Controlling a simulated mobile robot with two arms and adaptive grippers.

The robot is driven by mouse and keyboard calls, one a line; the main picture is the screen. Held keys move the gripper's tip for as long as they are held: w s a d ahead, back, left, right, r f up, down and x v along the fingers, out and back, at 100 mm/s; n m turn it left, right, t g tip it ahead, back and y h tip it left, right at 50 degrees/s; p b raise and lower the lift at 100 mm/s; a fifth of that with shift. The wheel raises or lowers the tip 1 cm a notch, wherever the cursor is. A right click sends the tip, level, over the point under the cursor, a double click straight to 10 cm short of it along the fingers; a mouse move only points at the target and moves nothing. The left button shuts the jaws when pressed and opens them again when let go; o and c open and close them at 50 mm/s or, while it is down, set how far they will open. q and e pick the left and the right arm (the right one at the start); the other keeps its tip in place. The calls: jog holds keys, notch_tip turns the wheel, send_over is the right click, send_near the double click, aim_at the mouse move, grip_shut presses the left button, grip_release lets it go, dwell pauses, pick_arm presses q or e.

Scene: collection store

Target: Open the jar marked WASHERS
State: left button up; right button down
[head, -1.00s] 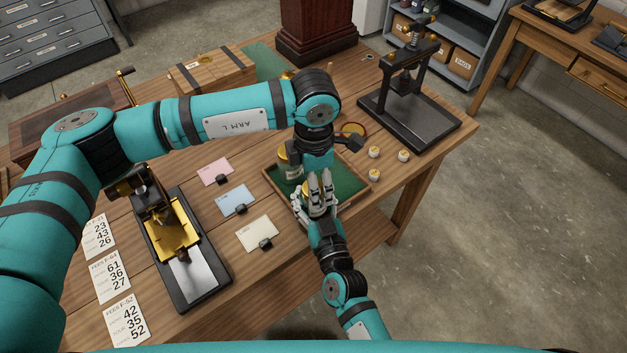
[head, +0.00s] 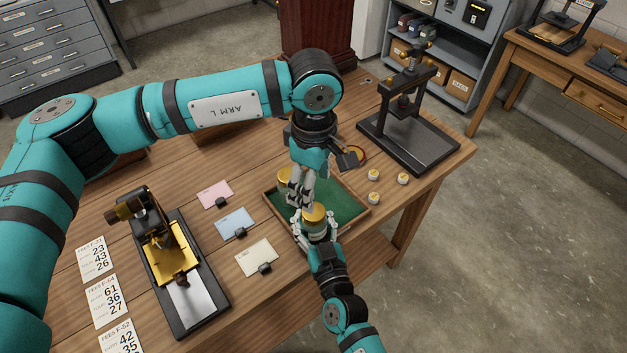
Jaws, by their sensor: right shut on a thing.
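A glass jar with a gold lid (head: 313,213) is at the front of the green-lined tray (head: 347,208). My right gripper (head: 318,232) is shut on this jar's body from the near side. My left gripper (head: 299,196) points down just behind and left of the lid. Its fingers overlap one another, so I cannot tell whether they are open or touching the lid. A second gold-lidded jar (head: 284,176) is at the tray's back left, partly hidden by the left gripper. No jar label is readable, so I cannot tell which is marked WASHERS.
Several small gold-and-white pieces (head: 373,199) lie right of the tray. A black press (head: 408,130) stands at the back right. A brass-and-black device (head: 175,255) and number cards (head: 108,300) are at the left. Pink, blue and cream cards (head: 235,222) lie between device and tray.

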aim_at(314, 213)
pick_arm(q)
notch_tip(314, 213, down, 8)
jog(key=shift+r, duration=0.1)
dwell(0.4)
jog(key=c, duration=1.2)
jog(key=n, duration=0.6)
jog(key=shift+r, duration=0.35)
jog(key=shift+r, duration=0.85)
